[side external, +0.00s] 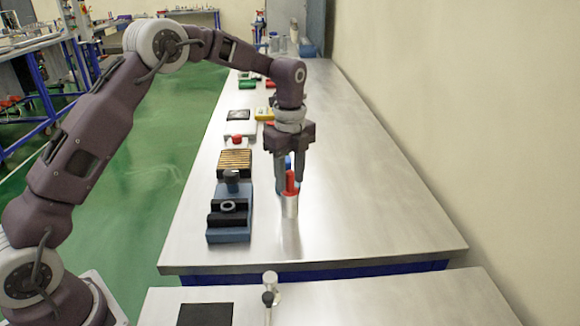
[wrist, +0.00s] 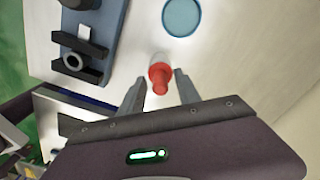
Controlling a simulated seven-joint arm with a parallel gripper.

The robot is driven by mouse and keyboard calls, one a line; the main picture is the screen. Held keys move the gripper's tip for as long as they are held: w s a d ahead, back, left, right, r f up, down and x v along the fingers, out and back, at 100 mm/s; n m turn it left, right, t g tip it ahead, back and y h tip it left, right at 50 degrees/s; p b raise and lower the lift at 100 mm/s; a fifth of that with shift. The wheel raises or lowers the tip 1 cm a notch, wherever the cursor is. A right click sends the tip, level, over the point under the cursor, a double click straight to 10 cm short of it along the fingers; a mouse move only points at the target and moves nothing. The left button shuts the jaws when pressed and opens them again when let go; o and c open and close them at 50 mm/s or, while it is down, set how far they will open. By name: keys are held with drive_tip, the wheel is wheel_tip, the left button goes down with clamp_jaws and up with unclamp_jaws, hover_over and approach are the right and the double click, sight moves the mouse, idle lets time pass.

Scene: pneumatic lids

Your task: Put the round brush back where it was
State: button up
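A red-topped piece (side external: 291,183) stands upright on a silver cylinder (side external: 290,208) on the steel table. I cannot tell whether it is the round brush; no bristles show. My gripper (side external: 290,190) points down over it with a finger on either side. In the wrist view the red piece (wrist: 159,76) lies between the fingertips of my gripper (wrist: 159,78), with gaps on both sides, so the gripper is open and holds nothing. A blue round top (wrist: 181,17) lies just beyond it; a blue part (side external: 283,163) shows partly behind the fingers in the side view.
A blue-grey fixture with black blocks (side external: 229,218) stands left of the red piece. Behind it are a slatted wooden block (side external: 234,163) and a white box with a red knob (side external: 240,127). The table (side external: 365,190) is clear to the right. A black square (side external: 205,314) lies on the front table.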

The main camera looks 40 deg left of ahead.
wheel_tip(320, 180, up, 13)
drive_tip(key=s+d+r+n+t, duration=0.1)
drive_tip(key=s+r+n, duration=0.3)
drive_tip(key=s, duration=0.3)
drive_tip(key=s+r+n+t, duration=0.2)
drive_tip(key=s+r+n, duration=0.25)
drive_tip(key=s, duration=0.25)
drive_tip(key=s+f+n+t, duration=0.1)
drive_tip(key=s+f+n, duration=0.2)
drive_tip(key=s, duration=0.7)
drive_tip(key=s+f+n+t, duration=0.1)
drive_tip(key=s+f+n, duration=0.3)
drive_tip(key=s+n, duration=0.4)
drive_tip(key=shift+s+d+t, duration=0.3)
drive_tip(key=shift+s+d, duration=0.1)
drive_tip(key=shift+s, duration=0.8)
